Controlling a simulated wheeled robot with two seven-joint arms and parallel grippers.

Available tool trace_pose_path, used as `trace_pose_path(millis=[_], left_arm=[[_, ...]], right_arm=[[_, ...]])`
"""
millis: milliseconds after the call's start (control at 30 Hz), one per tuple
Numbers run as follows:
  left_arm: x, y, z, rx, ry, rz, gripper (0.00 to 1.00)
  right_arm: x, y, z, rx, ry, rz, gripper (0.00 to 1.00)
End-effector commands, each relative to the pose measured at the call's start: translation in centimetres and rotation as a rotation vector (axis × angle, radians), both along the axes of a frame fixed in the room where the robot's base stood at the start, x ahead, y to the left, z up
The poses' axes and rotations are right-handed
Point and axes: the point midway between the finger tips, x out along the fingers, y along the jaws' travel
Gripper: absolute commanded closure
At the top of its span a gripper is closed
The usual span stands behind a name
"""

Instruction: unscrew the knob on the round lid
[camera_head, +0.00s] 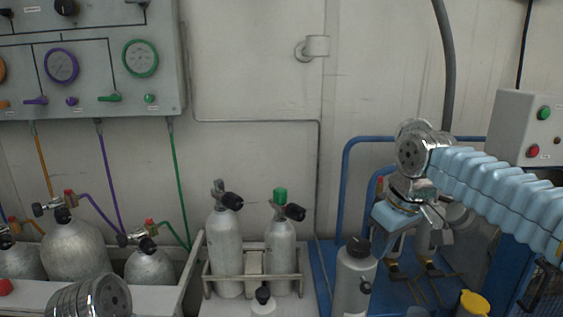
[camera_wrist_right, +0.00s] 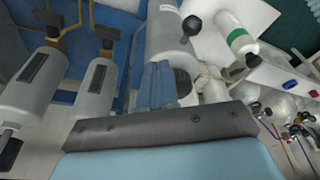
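A black knob (camera_head: 263,291) stands on a small pale round lid (camera_head: 263,308) at the bottom centre of the head view, in front of the cylinder rack. The lower part of this piece is cut off by the frame edge. My right gripper (camera_head: 437,214) is well to the right of it and higher, pointing down in front of the blue frame. In the right wrist view its two blue fingers (camera_wrist_right: 160,86) lie side by side with no clear gap, and nothing shows between them. My left arm shows only as a silver joint at the bottom left; its gripper is out of view.
A grey bottle with a black cap (camera_head: 355,278) stands between the lid and my right gripper. Two grey cylinders (camera_head: 224,252) stand in a rack (camera_head: 206,279) behind the lid. A yellow cap (camera_head: 473,303) is at the lower right. A gauge panel (camera_head: 100,75) hangs upper left.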

Motion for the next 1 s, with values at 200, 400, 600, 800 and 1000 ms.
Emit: trace_pose_path(millis=[200,400,600,800,1000], left_arm=[[0.00,-0.02,0.68,-0.001,0.000,-0.001,0.57],[0.00,-0.04,0.85,-0.001,0.000,-0.001,0.57],[0.00,-0.04,0.86,-0.001,0.000,-0.001,0.57],[0.00,-0.04,0.85,-0.001,0.000,-0.001,0.57],[-0.01,-0.04,0.89,-0.001,0.000,-0.001,0.57]], right_arm=[[0.40,-0.25,0.11,0.001,-0.002,0.001,1.00],[0.57,-0.37,0.04,0.001,-0.002,0.001,1.00],[0.61,-0.39,-0.01,0.001,-0.002,0.001,1.00],[0.61,-0.39,-0.01,0.001,-0.002,0.001,1.00],[0.30,-0.83,0.03,0.001,-0.002,0.000,1.00]])
